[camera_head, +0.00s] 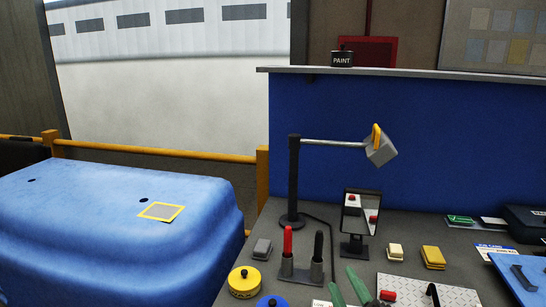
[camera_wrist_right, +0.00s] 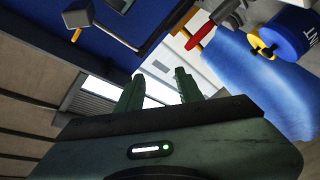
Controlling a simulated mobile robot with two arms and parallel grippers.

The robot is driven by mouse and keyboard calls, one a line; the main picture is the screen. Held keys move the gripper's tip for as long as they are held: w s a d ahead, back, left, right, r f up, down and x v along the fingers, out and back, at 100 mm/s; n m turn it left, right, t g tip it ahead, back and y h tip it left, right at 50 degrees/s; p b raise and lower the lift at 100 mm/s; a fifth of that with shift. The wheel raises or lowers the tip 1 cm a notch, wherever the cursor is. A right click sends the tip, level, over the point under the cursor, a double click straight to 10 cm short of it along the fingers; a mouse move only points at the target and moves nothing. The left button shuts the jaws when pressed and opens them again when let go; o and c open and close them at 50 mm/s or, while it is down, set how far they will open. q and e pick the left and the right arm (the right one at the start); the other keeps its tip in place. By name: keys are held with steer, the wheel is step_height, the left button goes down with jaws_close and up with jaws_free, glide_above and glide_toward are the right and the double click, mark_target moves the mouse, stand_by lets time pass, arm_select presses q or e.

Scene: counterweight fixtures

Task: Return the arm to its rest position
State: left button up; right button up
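A counterweight fixture stands on the grey bench in the head view. Its dark post (camera_head: 294,180) is upright, and a silver arm (camera_head: 332,142) runs from the post's top to the right, roughly level. A tilted grey block (camera_head: 382,152) with a yellow handle (camera_head: 376,135) is at the arm's end. The block also shows in the right wrist view (camera_wrist_right: 78,14). My right gripper (camera_head: 348,291) is low at the bottom edge, in front of the fixture and apart from it. Its green fingers (camera_wrist_right: 159,88) are spread with nothing between them. My left gripper is not in view.
A red-and-black tool holder (camera_head: 300,270), a small mirror (camera_head: 358,217), a yellow-topped weight (camera_head: 244,281) and a metal plate (camera_head: 455,294) crowd the bench. A blue-covered form (camera_head: 90,225) is at left, beside a yellow rail (camera_head: 160,151). A paint can (camera_head: 342,59) sits on the ledge.

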steer(key=s+d+f+m+g+h, duration=0.25)
steer(key=s+f+g, duration=0.2)
steer(key=f, duration=0.35)
steer(key=s+d+f+m+g+h, duration=0.1)
steer(key=s+d+f+m+g, duration=0.25)
steer(key=s+f, duration=0.35)
steer(key=s+f+m+g, duration=0.4)
steer(key=s+f+g, duration=0.45)
steer(key=s, duration=0.75)
step_height(320, 180, down, 32)
steer(key=s+b, duration=0.1)
steer(key=b, duration=0.5)
steer(key=s+d+f+b, duration=0.3)
steer(key=s+f+b, duration=0.1)
steer(key=s+f, duration=1.3)
step_height(320, 180, down, 4)
steer(key=shift+s+g+y, duration=0.15)
steer(key=shift+g+y, duration=0.2)
